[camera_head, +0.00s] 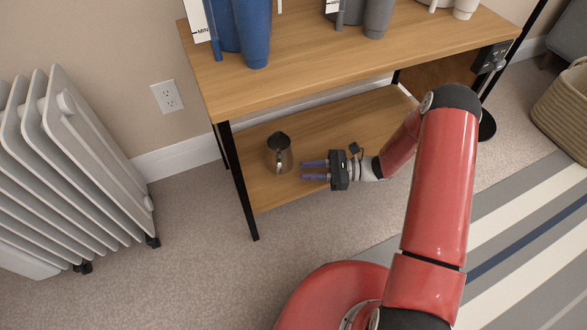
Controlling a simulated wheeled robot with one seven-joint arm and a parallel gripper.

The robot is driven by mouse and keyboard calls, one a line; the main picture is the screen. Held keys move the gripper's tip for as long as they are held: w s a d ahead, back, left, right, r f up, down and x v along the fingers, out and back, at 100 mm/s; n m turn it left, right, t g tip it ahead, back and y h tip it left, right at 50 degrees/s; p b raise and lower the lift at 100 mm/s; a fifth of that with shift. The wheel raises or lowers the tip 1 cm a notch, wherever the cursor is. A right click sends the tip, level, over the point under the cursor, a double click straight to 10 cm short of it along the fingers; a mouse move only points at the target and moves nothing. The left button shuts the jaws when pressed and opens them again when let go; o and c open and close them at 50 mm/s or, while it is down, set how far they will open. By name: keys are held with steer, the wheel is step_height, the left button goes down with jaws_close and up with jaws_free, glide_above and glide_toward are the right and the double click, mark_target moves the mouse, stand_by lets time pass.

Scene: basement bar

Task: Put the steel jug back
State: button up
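The steel jug (279,153) stands upright on the lower wooden shelf, near its left end. My gripper (303,170) is at the same shelf, just right of the jug, with its fingers pointing left at it. The two bluish fingers are spread with a gap between them. A small gap seems to lie between the fingertips and the jug, and nothing shows between the fingers.
The upper shelf (290,85) overhangs the lower shelf (350,120) and carries blue and grey containers (252,30). A black leg (238,185) stands left of the jug. A white radiator (75,150) is at left, a woven basket (562,110) at right.

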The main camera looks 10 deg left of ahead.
steer(key=shift+d, duration=0.5)
steer(key=s+d+r+n+t+h, duration=0.2)
steer(key=s+d+r+n+h, duration=0.3)
steer(key=r, duration=0.5)
steer(key=s+d+r+n+t+h, duration=0.3)
steer(key=s+d+r+n+h, duration=0.2)
steer(key=r, duration=0.5)
steer(key=s+d+r+n+t+h, duration=0.3)
steer(key=s+d+r+n+h, duration=0.2)
steer(key=s+r, duration=0.5)
steer(key=d+r+h, duration=0.1)
steer(key=h, duration=0.1)
steer(key=shift+s+d+h, duration=0.2)
steer(key=shift+d+h, duration=0.1)
steer(key=shift+h, duration=0.1)
steer(key=shift+r, duration=0.15)
